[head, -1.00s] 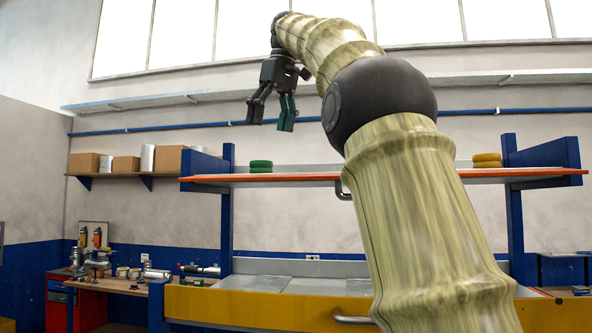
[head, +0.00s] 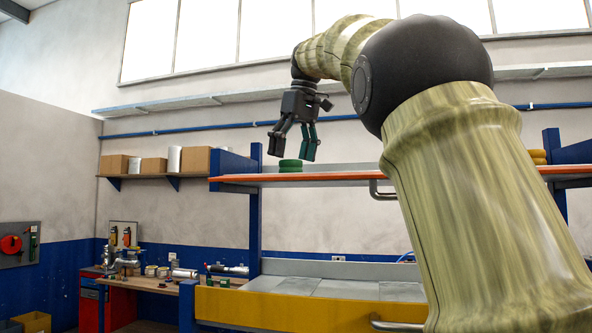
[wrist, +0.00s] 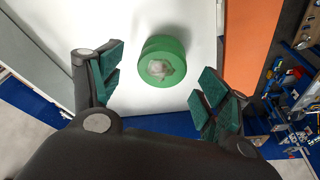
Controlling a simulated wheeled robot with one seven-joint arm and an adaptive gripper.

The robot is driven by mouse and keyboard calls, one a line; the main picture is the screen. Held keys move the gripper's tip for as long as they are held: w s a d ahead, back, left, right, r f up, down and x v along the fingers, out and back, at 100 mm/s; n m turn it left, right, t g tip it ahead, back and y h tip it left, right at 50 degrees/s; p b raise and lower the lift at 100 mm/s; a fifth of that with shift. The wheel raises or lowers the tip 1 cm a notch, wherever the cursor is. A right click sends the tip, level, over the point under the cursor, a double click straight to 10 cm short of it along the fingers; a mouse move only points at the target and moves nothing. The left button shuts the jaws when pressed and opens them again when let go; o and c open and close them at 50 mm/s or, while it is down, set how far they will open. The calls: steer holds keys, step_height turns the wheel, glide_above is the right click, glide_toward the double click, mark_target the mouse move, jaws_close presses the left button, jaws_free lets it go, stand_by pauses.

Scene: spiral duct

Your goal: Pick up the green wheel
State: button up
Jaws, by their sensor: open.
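The green wheel (head: 290,166) lies flat on the upper shelf (head: 335,180), near its left end. In the wrist view the green wheel (wrist: 162,60) is round with a pale centre and sits on the white shelf surface (wrist: 128,92). My gripper (head: 292,156) hangs fingers down above the shelf, close over the wheel in the head view. It is open and empty. In the wrist view my gripper (wrist: 160,95) has its two green-padded fingers spread to the left and right, with the wheel between and slightly beyond them. The exact height gap cannot be told.
A yellow-brown wheel (head: 538,156) lies at the right end of the same shelf, partly behind my arm. Blue uprights (head: 255,210) and an orange front edge (wrist: 252,40) bound the shelf. Boxes (head: 196,160) stand on a wall shelf at left.

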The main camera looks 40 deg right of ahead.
steer(key=shift+w+a+f, duration=0.15)
steer(key=shift+w+f, duration=0.05)
steer(key=shift+f, duration=0.4)
steer(key=shift+s, duration=0.25)
steer(key=shift+w, duration=0.2)
steer(key=c, duration=1.2)
steer(key=shift+s, duration=0.1)
